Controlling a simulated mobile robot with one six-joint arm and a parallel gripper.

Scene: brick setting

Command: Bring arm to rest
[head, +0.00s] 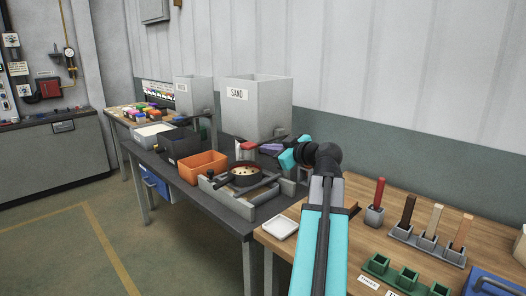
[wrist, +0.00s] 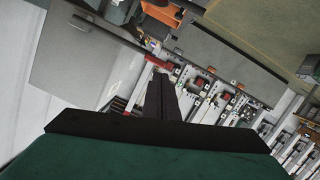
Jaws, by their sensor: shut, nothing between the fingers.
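The fingers are hard to make out there. In the wrist view my gripper (wrist: 161,82) shows as two dark fingers pressed together, with nothing between them. The fingers look clear of the things behind them.
The dark bench (head: 222,225) bears an orange bin (head: 203,167), a pan (head: 245,174) in a grey frame and a sand hopper (head: 257,108). The wooden table (head: 345,195) holds a white dish (head: 281,228), upright coloured sticks and green blocks (head: 408,279). Floor at left is open.

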